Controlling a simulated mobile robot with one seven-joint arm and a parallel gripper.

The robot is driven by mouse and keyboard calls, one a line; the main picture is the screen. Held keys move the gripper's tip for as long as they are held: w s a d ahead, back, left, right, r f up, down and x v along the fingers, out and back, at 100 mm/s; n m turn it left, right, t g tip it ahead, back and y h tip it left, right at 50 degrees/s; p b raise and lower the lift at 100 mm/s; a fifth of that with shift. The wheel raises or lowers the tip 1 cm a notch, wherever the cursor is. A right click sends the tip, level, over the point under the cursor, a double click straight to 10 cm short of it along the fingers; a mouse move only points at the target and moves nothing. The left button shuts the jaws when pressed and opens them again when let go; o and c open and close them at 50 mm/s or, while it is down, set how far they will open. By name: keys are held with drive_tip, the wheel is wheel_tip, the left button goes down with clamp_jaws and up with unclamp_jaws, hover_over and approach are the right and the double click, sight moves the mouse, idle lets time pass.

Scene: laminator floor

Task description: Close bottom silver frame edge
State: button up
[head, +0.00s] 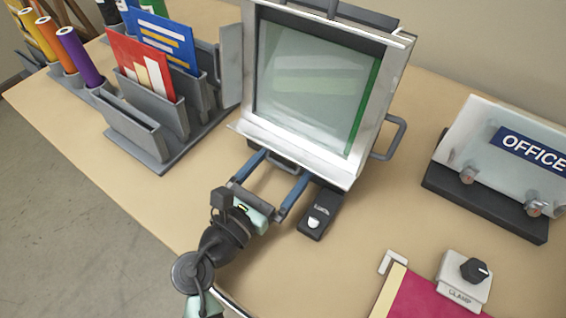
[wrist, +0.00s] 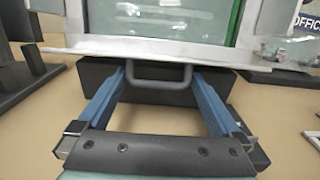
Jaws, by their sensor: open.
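The silver frame (head: 385,92) stands tilted on the desk around a glassy panel (head: 315,85) with a green strip on its right side. Its bottom silver edge (head: 330,174) runs across the lower front, and shows in the wrist view as a pale strip (wrist: 225,57). A grey U-shaped handle (wrist: 160,84) hangs below that strip. My gripper (head: 279,170) is open, its blue fingers pointing at the bottom edge. In the wrist view the fingers (wrist: 159,78) lie left and right of the handle, with a gap on both sides. Whether they touch the edge cannot be told.
A black switch box (head: 317,214) sits close to my right finger. A grey side handle (head: 396,137) sticks out at the frame's right. A grey organizer (head: 150,142) stands left, an office sign (head: 510,150) right, and a clamp block (head: 463,284) front right.

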drive_tip(key=c, duration=1.1)
drive_tip(key=shift+o, duration=0.2)
